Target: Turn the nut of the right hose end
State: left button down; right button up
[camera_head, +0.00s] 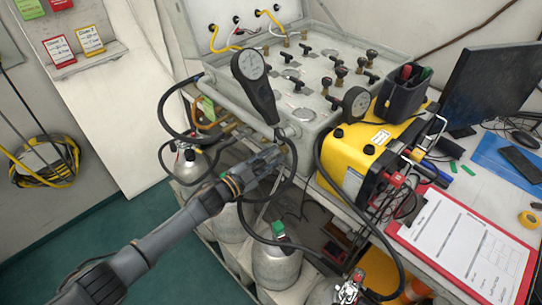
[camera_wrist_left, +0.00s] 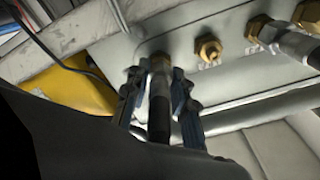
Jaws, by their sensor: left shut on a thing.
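The grey air panel (camera_head: 315,95) stands on the bench in the head view. My left gripper (camera_head: 274,154) reaches its front edge, below the dark handheld gauge (camera_head: 252,75). In the left wrist view my left gripper (camera_wrist_left: 160,100) is shut around a hose end (camera_wrist_left: 159,82) with a black hose. This hose end meets the panel's face (camera_wrist_left: 220,85) near the yellow box; its nut is partly hidden by the fingers. Another hose end (camera_wrist_left: 298,45) with a brass nut sits farther along the panel. My right gripper is not in view.
A bare brass fitting (camera_wrist_left: 208,48) lies between the two hose ends. The yellow box (camera_head: 365,155) stands close to the right of my gripper. Black hoses loop below it, over gas cylinders (camera_head: 276,268). Green floor (camera_head: 165,265) is open at the lower left.

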pick_arm(q)
jog(key=shift+n, duration=0.6)
jog(key=c, duration=1.1)
grip_release()
jog(key=v, duration=1.2)
jog(key=shift+f, duration=0.1)
